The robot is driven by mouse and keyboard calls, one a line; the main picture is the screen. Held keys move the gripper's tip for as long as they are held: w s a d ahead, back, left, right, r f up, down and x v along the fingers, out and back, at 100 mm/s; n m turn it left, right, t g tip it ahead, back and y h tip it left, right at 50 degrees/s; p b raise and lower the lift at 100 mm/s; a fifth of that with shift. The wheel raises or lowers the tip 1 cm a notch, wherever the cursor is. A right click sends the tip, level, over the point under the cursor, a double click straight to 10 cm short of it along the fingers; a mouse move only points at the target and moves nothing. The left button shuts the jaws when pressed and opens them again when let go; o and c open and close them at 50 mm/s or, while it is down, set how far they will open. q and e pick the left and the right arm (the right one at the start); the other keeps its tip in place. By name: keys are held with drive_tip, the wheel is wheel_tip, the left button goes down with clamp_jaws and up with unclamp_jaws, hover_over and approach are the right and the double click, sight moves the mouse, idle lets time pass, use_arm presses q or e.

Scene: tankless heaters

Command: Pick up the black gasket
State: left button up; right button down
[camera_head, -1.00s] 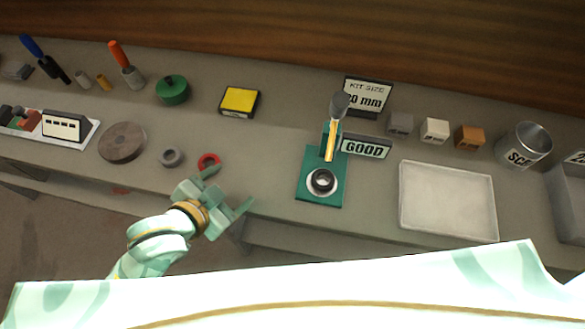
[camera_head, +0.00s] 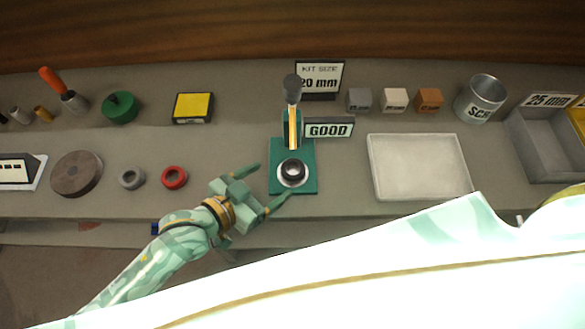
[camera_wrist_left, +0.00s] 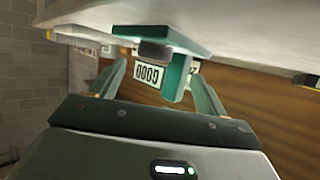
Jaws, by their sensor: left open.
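The black gasket (camera_head: 293,170) is a dark ring sitting in a pale round seat on the base of a green press stand (camera_head: 307,186). The stand also shows in the left wrist view (camera_wrist_left: 178,78), upside down, with a dark piece that looks like the gasket (camera_wrist_left: 155,52) between the fingers. My left gripper (camera_head: 266,184) is open and empty, just left of the stand's base, its fingers pointing towards the gasket. In the left wrist view the open fingers (camera_wrist_left: 160,78) frame the stand. My right gripper is not in view.
A red ring (camera_head: 174,177) and a grey ring (camera_head: 131,179) lie left of the gripper. The press lever (camera_head: 292,90) rises above the seat. An empty white tray (camera_head: 420,165) lies to the right.

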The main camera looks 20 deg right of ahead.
sight(291, 170)
use_arm(q)
drive_tip(key=x, duration=0.2)
drive_tip(key=b+x, duration=0.1)
drive_tip(key=x, duration=0.3)
drive_tip(key=shift+s+d+r, duration=0.1)
drive_tip(key=shift+s+d, duration=0.1)
drive_tip(key=shift+d, duration=0.3)
drive_tip(key=c, duration=1.2)
drive_tip(key=shift+o, duration=0.2)
drive_tip(key=shift+r, duration=0.1)
